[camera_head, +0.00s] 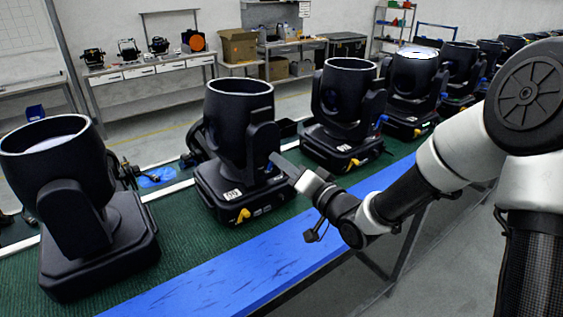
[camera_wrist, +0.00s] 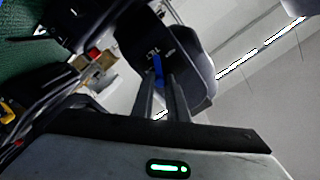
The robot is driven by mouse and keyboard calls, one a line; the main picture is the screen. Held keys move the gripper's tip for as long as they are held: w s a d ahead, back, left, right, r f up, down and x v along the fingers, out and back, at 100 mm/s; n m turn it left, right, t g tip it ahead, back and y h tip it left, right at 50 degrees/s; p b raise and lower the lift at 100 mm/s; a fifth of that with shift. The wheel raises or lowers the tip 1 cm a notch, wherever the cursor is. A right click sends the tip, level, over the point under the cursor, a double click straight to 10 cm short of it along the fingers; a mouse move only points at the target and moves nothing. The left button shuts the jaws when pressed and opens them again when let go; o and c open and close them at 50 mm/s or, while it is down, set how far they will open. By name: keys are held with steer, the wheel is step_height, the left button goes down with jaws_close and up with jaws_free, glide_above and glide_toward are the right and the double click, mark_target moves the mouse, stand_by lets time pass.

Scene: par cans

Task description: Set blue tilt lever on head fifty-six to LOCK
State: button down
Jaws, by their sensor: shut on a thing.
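A black moving head (camera_head: 238,103) stands on the green bench mat, its barrel pointing up. A small white number label (camera_head: 232,195) is on its base, too small to read surely. My gripper (camera_head: 274,158) reaches its yoke arm from the right. In the wrist view, the blue tilt lever (camera_wrist: 157,66) stands out from the dark yoke face (camera_wrist: 188,58), under white lettering that seems to read TILT. My gripper (camera_wrist: 163,82) is shut on this lever, with one finger on each side. In the head view, the lever is hidden. I cannot read which marking it points at.
Another moving head (camera_head: 62,180) stands at the left, and one (camera_head: 346,100) stands close behind my gripper; several more follow to the right. A blue strip (camera_head: 235,272) runs along the bench's front edge. The floor in front is clear.

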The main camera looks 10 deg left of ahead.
stand_by(0.5)
steer(key=c, duration=1.7)
jaws_free()
steer(key=shift+c, duration=0.2)
steer(key=shift+d, duration=0.1)
